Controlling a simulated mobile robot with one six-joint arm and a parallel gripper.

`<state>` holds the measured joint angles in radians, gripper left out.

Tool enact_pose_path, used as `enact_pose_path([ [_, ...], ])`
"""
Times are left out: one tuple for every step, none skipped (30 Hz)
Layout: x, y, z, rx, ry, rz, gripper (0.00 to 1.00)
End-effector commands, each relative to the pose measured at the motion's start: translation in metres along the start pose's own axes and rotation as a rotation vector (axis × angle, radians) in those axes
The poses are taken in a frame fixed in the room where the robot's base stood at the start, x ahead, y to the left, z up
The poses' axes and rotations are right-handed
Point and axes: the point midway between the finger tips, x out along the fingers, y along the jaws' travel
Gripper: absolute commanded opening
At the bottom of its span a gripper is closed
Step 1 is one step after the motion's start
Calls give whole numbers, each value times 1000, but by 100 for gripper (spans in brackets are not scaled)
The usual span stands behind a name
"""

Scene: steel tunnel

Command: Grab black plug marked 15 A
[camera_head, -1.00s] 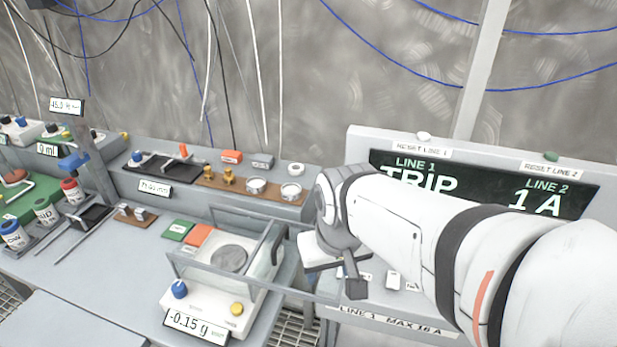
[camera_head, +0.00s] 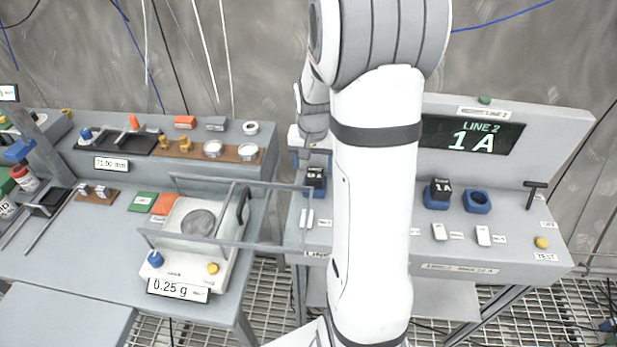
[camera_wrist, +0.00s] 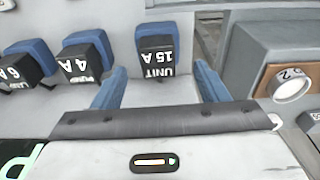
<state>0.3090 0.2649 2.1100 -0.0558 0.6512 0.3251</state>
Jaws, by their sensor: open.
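The black plug marked UNIT 15 A (camera_wrist: 157,62) sits in a blue socket (camera_wrist: 155,30) in the wrist view, its lettering upside down. My gripper (camera_wrist: 160,72) is open, with one blue finger on each side of this plug. The fingers look apart from it, though their exact depth is hard to judge. In the head view a black plug with a small, unclear label (camera_head: 316,178) stands just left of my arm. My gripper is mostly hidden there behind my own arm.
In the wrist view, black plugs marked 4 A (camera_wrist: 82,62) and 6 A (camera_wrist: 22,70) sit left of the 15 A plug. A plug marked 1 A (camera_head: 440,188) and an empty-looking blue socket (camera_head: 477,201) stand on the panel's right. A glass-sided scale (camera_head: 190,245) stands left of the panel.

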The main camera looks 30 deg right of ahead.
Motion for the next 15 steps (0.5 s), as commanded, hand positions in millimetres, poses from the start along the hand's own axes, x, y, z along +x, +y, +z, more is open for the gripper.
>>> enact_pose_path([
  [5, 0, 0, 0, -3, 1, 67],
  [8, 1, 0, 0, -3, 1, 67],
  [11, 1, -1, 0, -3, 1, 67],
  [14, 1, -2, 0, -3, 1, 67],
  [18, 2, -2, 0, -4, 1, 67],
  [23, 2, -3, 1, -4, 1, 67],
  [27, 3, -4, 0, -5, 2, 67],
  [31, 3, -5, 0, -5, 2, 67],
  [36, 3, -6, 0, -4, 1, 67],
  [41, 3, -6, 0, -5, 1, 67],
  [45, 3, -6, 0, -4, 1, 67],
  [49, 3, -6, 0, -4, 1, 67],
  [51, 3, -6, 0, -3, 1, 67],
  [54, 3, -6, 0, -2, 1, 67],
  [55, 3, -6, 0, -2, 0, 67],
])
